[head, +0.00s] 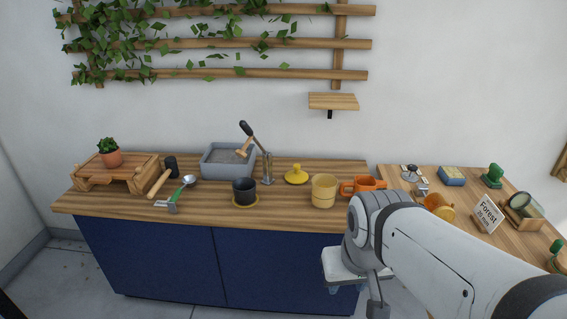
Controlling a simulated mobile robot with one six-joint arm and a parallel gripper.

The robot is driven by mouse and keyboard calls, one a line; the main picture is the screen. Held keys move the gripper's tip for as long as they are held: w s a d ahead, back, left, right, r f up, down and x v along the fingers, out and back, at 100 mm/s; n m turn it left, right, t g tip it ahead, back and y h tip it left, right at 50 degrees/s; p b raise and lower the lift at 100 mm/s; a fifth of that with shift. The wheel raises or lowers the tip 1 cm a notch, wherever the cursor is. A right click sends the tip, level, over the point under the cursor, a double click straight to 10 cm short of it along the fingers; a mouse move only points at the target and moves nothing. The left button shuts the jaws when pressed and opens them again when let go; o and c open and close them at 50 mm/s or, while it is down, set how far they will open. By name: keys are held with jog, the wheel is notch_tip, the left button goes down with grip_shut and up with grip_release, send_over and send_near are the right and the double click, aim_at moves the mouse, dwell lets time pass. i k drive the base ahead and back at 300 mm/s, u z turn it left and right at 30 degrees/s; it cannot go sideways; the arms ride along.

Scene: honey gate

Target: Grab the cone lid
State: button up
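A yellow cone-shaped lid with a small knob (296,174) sits on the wooden counter, behind and left of a yellow cup (324,190). Nothing covers it. My gripper (347,285) is low at the front right of the head view, in front of the counter's edge and well apart from the lid. My wrist and arm partly cover it, so I cannot see whether its fingers are apart.
A wooden shelf (333,101) hangs above. A second counter (428,185) with several items stands right.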

aim_at(296, 176)
jog(key=u, duration=0.3)
jog(key=i, duration=1.85)
jog(key=z, duration=0.55)
jog(key=k, duration=0.95)
jog(key=z, duration=0.15)
jog(key=i, duration=0.95)
jog(key=u, duration=0.05)
